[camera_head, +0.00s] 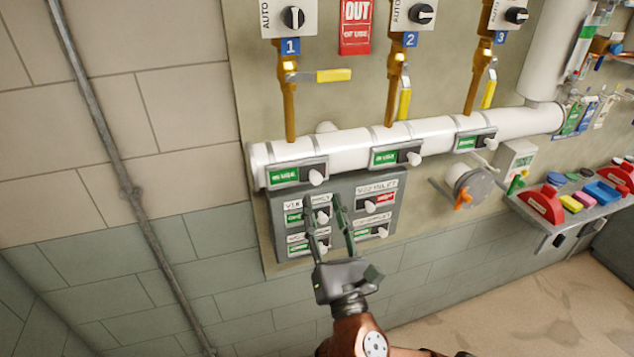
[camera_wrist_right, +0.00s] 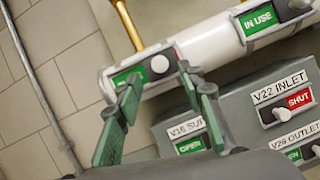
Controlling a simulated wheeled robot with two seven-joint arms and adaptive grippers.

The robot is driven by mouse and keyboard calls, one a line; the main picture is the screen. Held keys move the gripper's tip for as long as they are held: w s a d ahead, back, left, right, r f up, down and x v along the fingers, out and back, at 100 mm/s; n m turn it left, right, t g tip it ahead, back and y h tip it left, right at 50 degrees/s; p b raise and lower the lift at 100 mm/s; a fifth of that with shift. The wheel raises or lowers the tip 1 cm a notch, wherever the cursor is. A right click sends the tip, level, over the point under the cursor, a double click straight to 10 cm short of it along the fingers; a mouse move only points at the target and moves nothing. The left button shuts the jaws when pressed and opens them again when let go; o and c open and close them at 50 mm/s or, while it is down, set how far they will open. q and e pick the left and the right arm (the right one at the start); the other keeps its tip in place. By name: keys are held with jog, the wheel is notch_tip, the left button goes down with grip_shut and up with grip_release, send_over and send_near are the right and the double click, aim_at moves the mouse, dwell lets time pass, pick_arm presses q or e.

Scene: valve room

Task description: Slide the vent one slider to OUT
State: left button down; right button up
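The first slider on the white pipe, below blue plate 1, is a grey frame (camera_head: 297,172) with a green "IN USE" label at its left and a white knob (camera_head: 316,177) at its right. I take it as vent one. In the right wrist view this slider (camera_wrist_right: 128,76) appears ahead, its knob (camera_wrist_right: 160,65) seen between the fingertips. My right gripper (camera_head: 323,204) is open and empty, its green fingers pointing up just below the slider, over the grey panel. No contact with the knob shows. My left gripper is not in view.
The grey panel (camera_head: 272,222) below the pipe carries several smaller sliders, partly hidden by my fingers. Two more "IN USE" sliders (camera_head: 396,153) (camera_head: 476,140) sit along the pipe. A yellow-handled valve (camera_head: 333,76) and a red "OUT OF USE" sign (camera_head: 356,25) are above.

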aim_at(318, 182)
jog(key=x, duration=0.6)
jog(key=shift+c, duration=0.2)
grip_shut()
dwell(0.5)
